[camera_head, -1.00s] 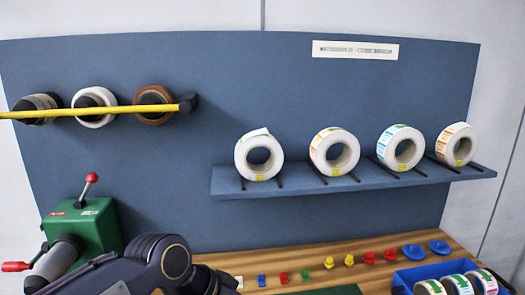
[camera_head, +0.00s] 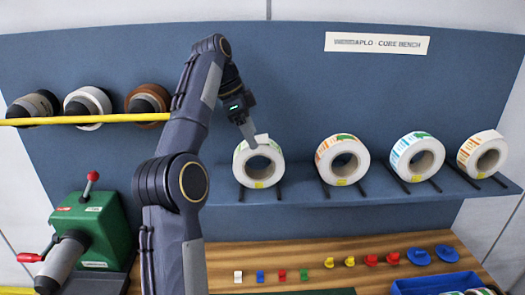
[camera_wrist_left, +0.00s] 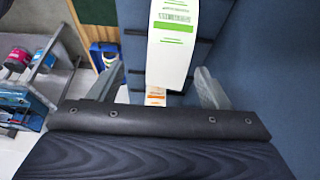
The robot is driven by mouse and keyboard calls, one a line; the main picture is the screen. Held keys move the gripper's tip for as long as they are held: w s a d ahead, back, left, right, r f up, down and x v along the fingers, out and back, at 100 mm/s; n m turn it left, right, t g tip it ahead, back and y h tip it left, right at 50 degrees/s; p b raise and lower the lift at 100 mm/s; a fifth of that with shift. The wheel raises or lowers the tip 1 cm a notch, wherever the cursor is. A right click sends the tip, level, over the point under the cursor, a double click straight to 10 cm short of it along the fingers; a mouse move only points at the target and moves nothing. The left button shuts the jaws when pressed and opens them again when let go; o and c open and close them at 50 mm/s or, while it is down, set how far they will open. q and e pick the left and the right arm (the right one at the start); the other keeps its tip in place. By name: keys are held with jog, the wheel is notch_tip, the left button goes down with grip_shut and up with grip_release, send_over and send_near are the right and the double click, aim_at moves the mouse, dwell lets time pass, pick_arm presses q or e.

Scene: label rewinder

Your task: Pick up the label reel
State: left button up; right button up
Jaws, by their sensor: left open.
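Several white label reels stand upright on the blue shelf (camera_head: 300,197). The leftmost label reel (camera_head: 243,172) has a yellow patch at its bottom edge. My left gripper (camera_head: 249,136) is at the top of this reel, and its finger overlaps the reel's upper edge in the head view. In the left wrist view, my open left gripper (camera_wrist_left: 157,85) has a finger on each side of a white label strip with green print (camera_wrist_left: 173,40). I cannot tell whether the fingers touch the reel. My right gripper is out of view.
Other label reels (camera_head: 342,160) stand to the right on the shelf. A green machine (camera_head: 92,225) stands at the left. A yellow bar (camera_head: 60,121) crosses dark, white and brown rolls. Small coloured pieces and a blue bin (camera_head: 440,284) are on the wooden bench.

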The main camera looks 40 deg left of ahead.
pick_arm(q)
jog(key=shift+w+a+f, duration=0.1)
jog(key=shift+w+a, duration=0.05)
jog(key=shift+w, duration=0.2)
jog(key=shift+d+f, duration=0.2)
jog(key=shift+f, duration=0.2)
send_over(260, 175)
jog(key=shift+f, duration=3.2)
jog(key=c, duration=1.4)
